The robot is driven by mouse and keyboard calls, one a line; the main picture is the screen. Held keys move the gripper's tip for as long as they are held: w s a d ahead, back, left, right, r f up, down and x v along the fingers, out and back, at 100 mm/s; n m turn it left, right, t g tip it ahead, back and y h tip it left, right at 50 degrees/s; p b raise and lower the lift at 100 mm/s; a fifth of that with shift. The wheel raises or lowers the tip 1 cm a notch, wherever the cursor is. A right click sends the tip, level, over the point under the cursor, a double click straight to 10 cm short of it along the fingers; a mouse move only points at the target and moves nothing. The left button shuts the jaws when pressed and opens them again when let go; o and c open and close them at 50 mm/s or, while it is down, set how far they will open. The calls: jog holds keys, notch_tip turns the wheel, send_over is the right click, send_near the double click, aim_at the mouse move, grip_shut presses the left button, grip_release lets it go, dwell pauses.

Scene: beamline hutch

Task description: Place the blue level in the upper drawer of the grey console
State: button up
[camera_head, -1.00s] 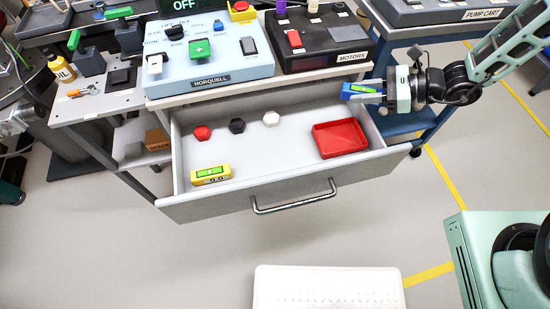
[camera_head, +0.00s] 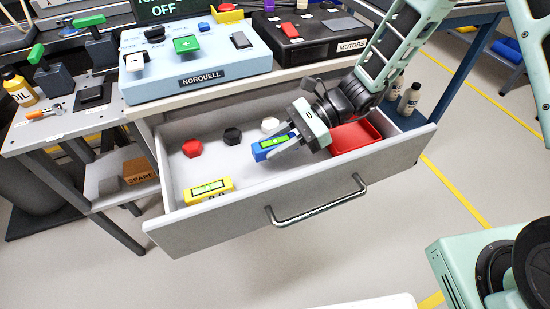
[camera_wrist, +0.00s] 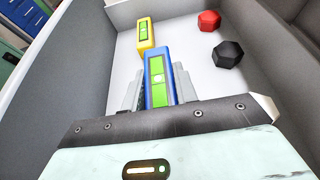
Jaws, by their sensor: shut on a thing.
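The blue level (camera_head: 268,149) has a green window and is held between the fingers of my gripper (camera_head: 282,147). In the head view it is over the middle of the open drawer (camera_head: 180,215). In the wrist view the blue level (camera_wrist: 157,90) sits between the two grey fingers of my gripper (camera_wrist: 158,98), with the drawer floor beneath. I cannot tell whether it touches the floor. The drawer is pulled out below the top of the grey console (camera_head: 215,95).
In the drawer are a yellow level (camera_head: 208,189) at front left, a red knob (camera_head: 192,148), a black knob (camera_head: 232,136), a white knob (camera_head: 270,125) and a red tray (camera_head: 355,136), partly behind my arm. Free floor lies between the yellow level and the tray.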

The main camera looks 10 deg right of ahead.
aim_at(276, 164)
notch_tip(276, 164, down, 4)
jog(key=shift+f+b, duration=0.1)
jog(key=shift+b, duration=0.4)
jog(key=o, duration=1.1)
jog(key=shift+f, duration=0.1)
jog(key=shift+r, duration=0.2)
jog(key=p+v, duration=0.2)
jog(key=v, duration=1)
